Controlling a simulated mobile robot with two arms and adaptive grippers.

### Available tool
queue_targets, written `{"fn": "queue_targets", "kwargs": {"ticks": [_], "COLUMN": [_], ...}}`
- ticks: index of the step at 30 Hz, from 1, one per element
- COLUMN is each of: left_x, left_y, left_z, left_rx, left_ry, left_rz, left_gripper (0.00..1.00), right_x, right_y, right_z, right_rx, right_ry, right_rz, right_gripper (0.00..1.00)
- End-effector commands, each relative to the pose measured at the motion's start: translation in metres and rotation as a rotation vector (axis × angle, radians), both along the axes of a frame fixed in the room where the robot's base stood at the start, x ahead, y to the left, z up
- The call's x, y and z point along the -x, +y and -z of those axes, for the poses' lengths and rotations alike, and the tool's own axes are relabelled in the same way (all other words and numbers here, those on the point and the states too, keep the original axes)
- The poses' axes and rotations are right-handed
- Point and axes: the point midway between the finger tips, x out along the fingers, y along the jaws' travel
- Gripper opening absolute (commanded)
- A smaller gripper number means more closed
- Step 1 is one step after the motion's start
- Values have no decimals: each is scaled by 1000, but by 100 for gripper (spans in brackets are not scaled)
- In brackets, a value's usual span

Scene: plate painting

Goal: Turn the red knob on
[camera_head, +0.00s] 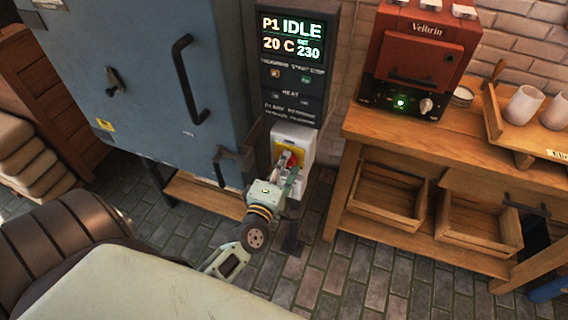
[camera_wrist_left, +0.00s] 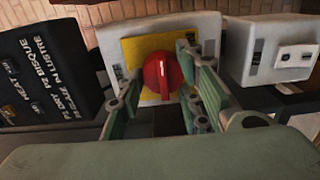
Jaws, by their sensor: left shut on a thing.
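The red knob (camera_wrist_left: 162,76) sits on a yellow plate (camera_wrist_left: 134,48) on a white switch box (camera_wrist_left: 205,28) in the left wrist view. In the head view the red knob (camera_head: 291,158) shows small, partly hidden behind my left gripper (camera_head: 288,172). In the left wrist view the fingers of my left gripper (camera_wrist_left: 160,85) stand on either side of the knob, closed in on it. The knob's raised grip looks roughly upright in that view. My right gripper is in neither view.
A control panel (camera_head: 293,62) above the box reads "P1 IDLE 20 C SET 230". A blue kiln (camera_head: 150,70) with a black handle (camera_head: 188,80) stands to the left. A wooden bench (camera_head: 380,137) with a red machine (camera_head: 418,50) and white cups (camera_head: 523,105) stands to the right.

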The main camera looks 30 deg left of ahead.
Motion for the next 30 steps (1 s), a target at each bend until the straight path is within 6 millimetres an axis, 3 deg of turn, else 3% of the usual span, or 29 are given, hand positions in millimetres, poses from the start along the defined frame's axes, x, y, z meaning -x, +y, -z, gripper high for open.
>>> {"fn": "queue_targets", "kwargs": {"ticks": [1, 11, 12, 17, 30], "left_x": [-3, -3, -3, -3, 0], "left_y": [4, 4, 4, 4, 1], "left_z": [-11, -11, -11, -10, -4], "left_rx": [-14, -16, -15, -14, -8], "left_ry": [-21, -21, -21, -19, -8], "left_rz": [-10, -9, -9, -9, -5], "left_gripper": [7, 6, 33, 47, 47], "right_x": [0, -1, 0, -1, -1], "right_y": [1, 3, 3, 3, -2], "right_z": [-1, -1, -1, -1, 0], "right_rx": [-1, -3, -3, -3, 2], "right_ry": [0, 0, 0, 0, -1], "right_rz": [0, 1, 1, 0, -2], "right_gripper": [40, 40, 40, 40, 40]}}
